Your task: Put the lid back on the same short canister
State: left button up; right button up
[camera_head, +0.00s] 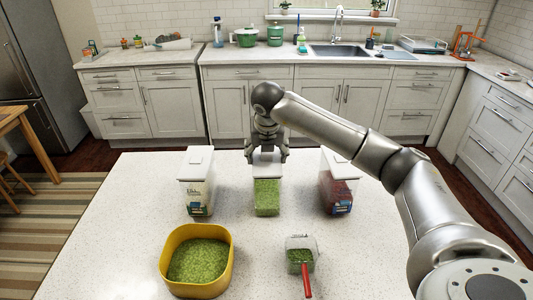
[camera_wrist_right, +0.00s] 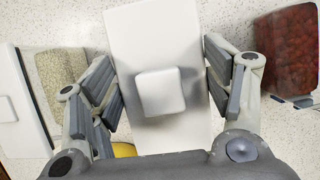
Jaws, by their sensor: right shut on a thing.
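The middle canister (camera_head: 267,197) is clear and holds green bits; it stands upright on the white island. Its white lid (camera_head: 267,158) is at its top, under my right gripper (camera_head: 266,155). In the right wrist view the lid (camera_wrist_right: 130,35) has a raised square knob (camera_wrist_right: 160,92), and the fingers of my right gripper (camera_wrist_right: 163,88) stand at its two long sides. The gripper is shut on the lid. I cannot tell whether the lid is fully seated or just above the rim. My left gripper is not in view.
A lidded canister with pale contents (camera_head: 196,190) stands on the left, one with red contents (camera_head: 337,190) on the right. In front are a yellow bin of green bits (camera_head: 229,262) and a clear scoop with a red handle (camera_head: 307,280). The island's (camera_head: 100,240) left side is clear.

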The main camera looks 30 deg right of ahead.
jog(key=shift+f+b, duration=0.2)
jog(key=shift+b, duration=0.15)
dwell(0.3)
jog(key=o, duration=1.1)
jog(key=shift+o, duration=0.3)
jog(key=shift+r, duration=0.1)
jog(key=shift+r+p, duration=2)
jog(key=shift+r, duration=1.45)
